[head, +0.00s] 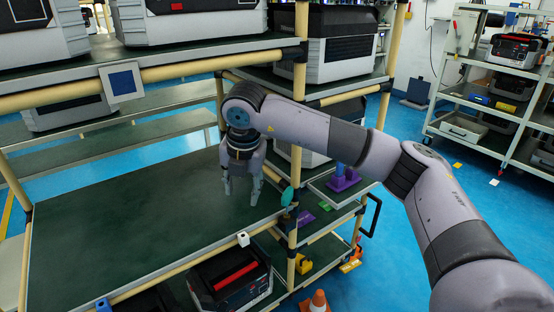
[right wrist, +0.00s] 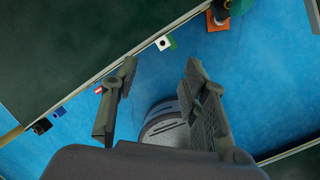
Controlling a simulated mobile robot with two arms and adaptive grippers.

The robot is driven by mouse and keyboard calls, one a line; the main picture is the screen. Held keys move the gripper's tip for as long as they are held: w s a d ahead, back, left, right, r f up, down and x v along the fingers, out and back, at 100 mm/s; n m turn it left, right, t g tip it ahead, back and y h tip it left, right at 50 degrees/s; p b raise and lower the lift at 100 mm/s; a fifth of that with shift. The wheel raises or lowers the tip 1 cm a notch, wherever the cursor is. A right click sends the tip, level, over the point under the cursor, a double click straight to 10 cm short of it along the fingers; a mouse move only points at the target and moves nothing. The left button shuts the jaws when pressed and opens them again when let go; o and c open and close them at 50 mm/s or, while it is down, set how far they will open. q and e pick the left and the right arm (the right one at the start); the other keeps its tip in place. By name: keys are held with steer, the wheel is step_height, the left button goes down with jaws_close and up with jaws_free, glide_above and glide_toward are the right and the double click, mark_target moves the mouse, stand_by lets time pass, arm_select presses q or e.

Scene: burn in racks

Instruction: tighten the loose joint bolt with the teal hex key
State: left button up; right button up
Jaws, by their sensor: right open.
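My right gripper (head: 242,198) points down over the dark green shelf (head: 120,215), with its fingers apart and nothing between them. In the right wrist view the open fingers (right wrist: 161,64) show with blue floor behind them. A teal piece (head: 287,196) is at the rack post, to the right of the gripper; I cannot tell whether it is the hex key. A small white block with a dark centre (head: 243,239) sits on the shelf's front rail, and shows in the wrist view (right wrist: 163,43). I cannot make out which joint bolt is loose. My left gripper is out of view.
A cream rack post (head: 299,75) stands right of the gripper. Grey cased units (head: 335,45) fill the upper shelves. A unit with a red handle (head: 232,272) sits below the front rail. An orange cone (head: 318,300) stands on the floor. The green shelf is mostly bare.

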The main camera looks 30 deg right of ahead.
mark_target(286, 193)
steer(key=d+r+m+h, duration=0.3)
steer(key=d+r+h, duration=0.15)
steer(key=d, duration=0.45)
steer(key=shift+y, duration=0.55)
steer(key=x, duration=0.4)
steer(key=b+x, duration=0.1)
steer(key=x, duration=0.3)
steer(key=b+x, duration=0.1)
steer(key=x, duration=0.3)
steer(key=shift+s, duration=0.4)
steer(key=x, duration=0.4)
steer(key=shift+b, duration=0.3)
steer(key=shift+w+d+f, duration=0.15)
steer(key=shift+d+f, duration=0.1)
steer(key=shift+f, duration=0.3)
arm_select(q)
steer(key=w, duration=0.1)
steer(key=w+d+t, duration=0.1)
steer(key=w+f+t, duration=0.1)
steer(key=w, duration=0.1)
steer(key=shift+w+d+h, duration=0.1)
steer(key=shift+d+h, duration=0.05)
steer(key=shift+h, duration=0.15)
